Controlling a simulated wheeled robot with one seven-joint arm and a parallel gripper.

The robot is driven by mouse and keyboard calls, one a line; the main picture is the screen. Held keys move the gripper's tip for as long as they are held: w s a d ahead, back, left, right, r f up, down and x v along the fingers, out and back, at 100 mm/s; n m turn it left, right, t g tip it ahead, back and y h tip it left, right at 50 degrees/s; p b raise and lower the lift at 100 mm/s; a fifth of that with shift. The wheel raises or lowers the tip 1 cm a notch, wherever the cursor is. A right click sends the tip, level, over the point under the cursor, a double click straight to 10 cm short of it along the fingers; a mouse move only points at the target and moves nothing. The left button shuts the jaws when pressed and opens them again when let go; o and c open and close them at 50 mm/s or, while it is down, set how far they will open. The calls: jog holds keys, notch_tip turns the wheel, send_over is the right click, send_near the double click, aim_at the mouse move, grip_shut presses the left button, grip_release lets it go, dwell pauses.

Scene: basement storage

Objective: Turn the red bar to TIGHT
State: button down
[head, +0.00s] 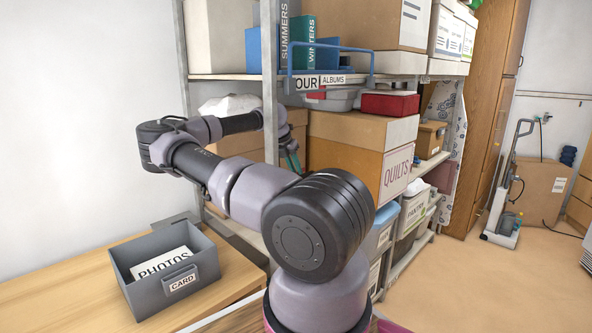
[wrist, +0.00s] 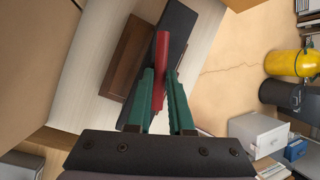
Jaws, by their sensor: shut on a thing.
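The red bar (wrist: 162,52) shows in the wrist view, running up between the green fingers of my gripper (wrist: 160,80). My gripper is shut on the bar, one finger on each side. A dark strip (wrist: 180,25) and a brown block (wrist: 128,55) lie beyond the bar. In the head view my gripper (head: 289,158) is small, by the shelving, partly behind my arm. The bar is hidden there. No TIGHT mark is readable in either view.
The shelving holds a QUILTS box (head: 394,172), a red box (head: 390,103) and a wire basket (head: 330,72) close to my arm. A grey PHOTOS bin (head: 143,290) stands on a wooden top at left. Open floor (head: 490,285) lies at right.

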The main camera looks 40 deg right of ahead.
jog(key=m, duration=0.1)
jog(key=m+g, duration=0.1)
jog(key=m, duration=0.1)
jog(key=shift+w+m+g, duration=0.25)
jog(key=shift+m+g, duration=0.05)
jog(key=m, duration=0.1)
jog(key=m+g, duration=0.1)
jog(key=m, duration=0.1)
jog(key=m+y, duration=0.1)
jog(key=shift+w+d+f+m+g, duration=0.15)
jog(key=shift+d+m+g, duration=0.15)
jog(key=shift+g, duration=0.1)
jog(key=m, duration=0.2)
jog(key=m+g+y, duration=0.1)
jog(key=m, duration=0.1)
jog(key=m+y, duration=0.1)
jog(key=m, duration=0.1)
jog(key=shift+w+d, duration=0.15)
jog(key=shift+w, duration=0.15)
jog(key=shift+m+y, duration=0.3)
jog(key=shift+m, duration=0.1)
jog(key=c, duration=0.8)
grip_release()
